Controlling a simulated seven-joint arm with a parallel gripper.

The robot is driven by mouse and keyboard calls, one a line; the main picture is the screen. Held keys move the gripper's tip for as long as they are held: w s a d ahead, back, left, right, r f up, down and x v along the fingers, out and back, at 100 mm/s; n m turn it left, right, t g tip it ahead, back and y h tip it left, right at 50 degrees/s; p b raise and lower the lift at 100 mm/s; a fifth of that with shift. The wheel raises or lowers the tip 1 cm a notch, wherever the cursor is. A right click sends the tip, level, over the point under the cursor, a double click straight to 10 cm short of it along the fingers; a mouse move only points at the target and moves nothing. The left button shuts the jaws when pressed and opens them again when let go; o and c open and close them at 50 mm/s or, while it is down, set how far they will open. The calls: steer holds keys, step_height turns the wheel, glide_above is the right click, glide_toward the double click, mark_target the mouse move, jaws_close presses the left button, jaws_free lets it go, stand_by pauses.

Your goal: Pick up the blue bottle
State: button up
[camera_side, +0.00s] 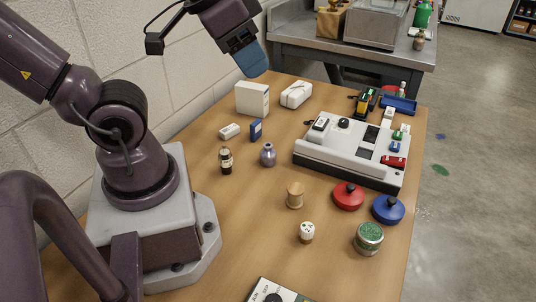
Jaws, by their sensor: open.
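A small round-bodied bottle (268,156) with a narrow neck stands upright on the wooden table; it looks grey-blue to purple. It is the nearest match I see to a blue bottle. My gripper (250,60) is high at the top of the side view, beyond and above the table's far left part, well apart from the bottle. Its end looks blue, and its jaws are open; the finger gap is hard to make out. I see nothing held in it.
A white box (252,99) is behind. A grey device (340,150) is at right. Red (348,196) and blue (388,209) round pieces and a wooden spool (295,195) are nearer.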

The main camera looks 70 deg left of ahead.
steer(key=o, duration=0.5)
